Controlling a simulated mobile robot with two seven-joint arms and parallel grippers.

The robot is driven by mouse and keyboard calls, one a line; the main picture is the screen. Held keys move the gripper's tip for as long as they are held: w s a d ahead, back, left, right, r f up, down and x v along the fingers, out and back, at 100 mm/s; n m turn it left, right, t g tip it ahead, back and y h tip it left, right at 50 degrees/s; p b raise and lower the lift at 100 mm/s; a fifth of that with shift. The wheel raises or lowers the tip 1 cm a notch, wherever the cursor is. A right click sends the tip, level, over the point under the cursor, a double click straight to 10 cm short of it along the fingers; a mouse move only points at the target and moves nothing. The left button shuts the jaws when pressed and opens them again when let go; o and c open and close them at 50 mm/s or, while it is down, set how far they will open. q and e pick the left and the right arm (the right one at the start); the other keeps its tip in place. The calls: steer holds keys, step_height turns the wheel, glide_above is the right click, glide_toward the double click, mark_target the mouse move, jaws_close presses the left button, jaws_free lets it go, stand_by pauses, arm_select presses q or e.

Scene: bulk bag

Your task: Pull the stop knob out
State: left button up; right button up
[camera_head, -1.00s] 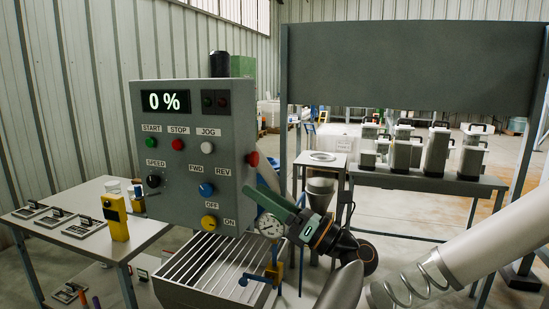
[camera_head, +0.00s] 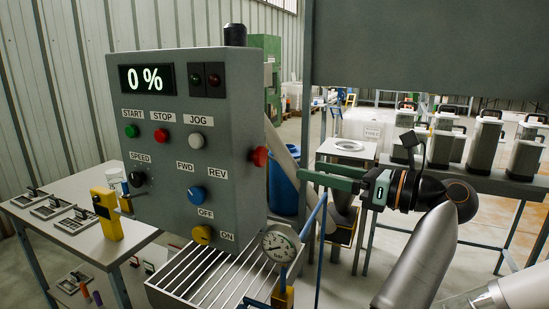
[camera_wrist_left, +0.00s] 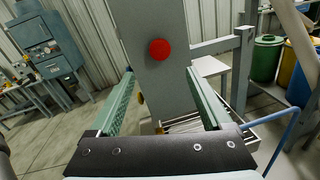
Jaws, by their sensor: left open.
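A round red knob (camera_head: 259,156) sticks out of the right side of the grey control box (camera_head: 150,225). In the left wrist view the red knob (camera_wrist_left: 160,50) faces me, just beyond the fingertips and about midway between them. My left gripper (camera_head: 308,170) is open and empty, its green fingers pointing left toward the knob with a gap between. A smaller red button (camera_head: 161,135) sits under the STOP label on the box front. My right gripper is not in view.
A pressure gauge (camera_head: 279,243) and a blue bar (camera_head: 312,218) stand below and close to my left gripper. A slatted grate (camera_head: 205,280) lies under the box. A blue bin (camera_head: 284,188) stands behind. A side table (camera_head: 75,238) is at left.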

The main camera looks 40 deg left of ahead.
mark_target(263, 158)
arm_select(q)
steer(key=a, duration=0.3)
steer(key=s+a+p, duration=0.1)
steer(key=a, duration=0.3)
steer(key=a+p, duration=0.1)
steer(key=a, duration=0.2)
steer(key=shift+s+a, duration=0.35)
jaws_close()
stand_by(0.4)
